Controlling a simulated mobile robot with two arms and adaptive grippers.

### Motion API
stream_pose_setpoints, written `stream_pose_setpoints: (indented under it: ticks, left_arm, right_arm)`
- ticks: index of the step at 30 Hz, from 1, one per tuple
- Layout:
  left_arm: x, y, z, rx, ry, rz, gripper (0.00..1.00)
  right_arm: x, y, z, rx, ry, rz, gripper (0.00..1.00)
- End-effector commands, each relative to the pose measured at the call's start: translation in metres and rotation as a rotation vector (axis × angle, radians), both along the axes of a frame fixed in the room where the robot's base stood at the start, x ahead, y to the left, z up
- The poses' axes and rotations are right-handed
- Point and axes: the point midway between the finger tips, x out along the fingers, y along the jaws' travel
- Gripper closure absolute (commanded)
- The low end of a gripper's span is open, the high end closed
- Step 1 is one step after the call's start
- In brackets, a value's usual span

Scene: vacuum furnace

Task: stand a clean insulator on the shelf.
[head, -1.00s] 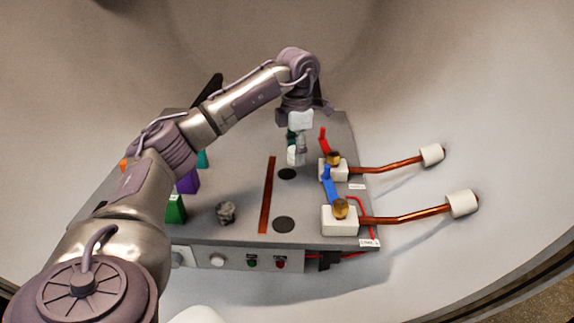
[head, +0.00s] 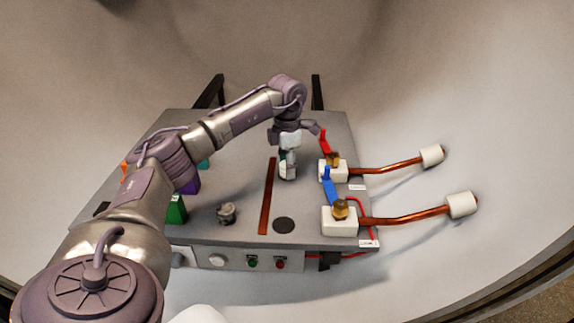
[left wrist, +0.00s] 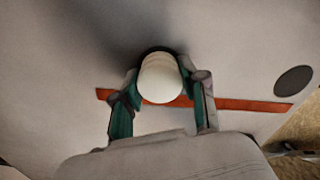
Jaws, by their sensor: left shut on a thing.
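My left gripper (head: 287,152) is shut on a white, roughly cylindrical insulator (head: 288,173), held upright between its fingers. The insulator is at the far dark disc on the grey shelf top (head: 235,160) and hides that disc. I cannot tell whether its foot touches the surface. In the left wrist view the insulator's pale round end (left wrist: 160,78) shows between the green-sided fingers (left wrist: 162,102). The near dark disc (head: 283,225) is bare, and shows in the left wrist view too (left wrist: 294,81). A grey, blotchy insulator-like piece (head: 227,213) stands left of the copper strip. My right gripper is not in view.
A copper strip (head: 268,200) lies just left of the discs. Close on the right are white blocks (head: 340,219) with red (head: 324,143) and blue (head: 331,187) levers and copper rods.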

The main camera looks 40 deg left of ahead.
Motion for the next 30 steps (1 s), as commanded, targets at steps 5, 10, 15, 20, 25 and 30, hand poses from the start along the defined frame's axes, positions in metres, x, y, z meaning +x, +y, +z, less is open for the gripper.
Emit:
stream_pose_setpoints:
  ticks: [5,10,15,20,25,30]
  left_arm:
    - [0.0,0.0,-0.002,0.0,0.001,0.0,0.36]
    - [0.0,0.0,-0.001,0.0,0.001,0.0,0.32]
    - [0.0,0.0,0.0,0.0,0.0,0.0,0.32]
    - [0.001,0.0,0.016,0.0,-0.004,0.0,0.32]
    - [0.001,0.0,0.051,0.0,-0.004,0.001,0.32]
    - [0.001,0.0,0.088,0.0,-0.004,0.001,0.32]
  right_arm:
    - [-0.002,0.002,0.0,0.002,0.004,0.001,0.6]
    - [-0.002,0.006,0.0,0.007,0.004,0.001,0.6]
    - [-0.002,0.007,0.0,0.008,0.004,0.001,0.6]
    - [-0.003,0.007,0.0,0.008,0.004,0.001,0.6]
    - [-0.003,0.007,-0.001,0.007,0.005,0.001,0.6]
    - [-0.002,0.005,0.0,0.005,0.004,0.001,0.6]
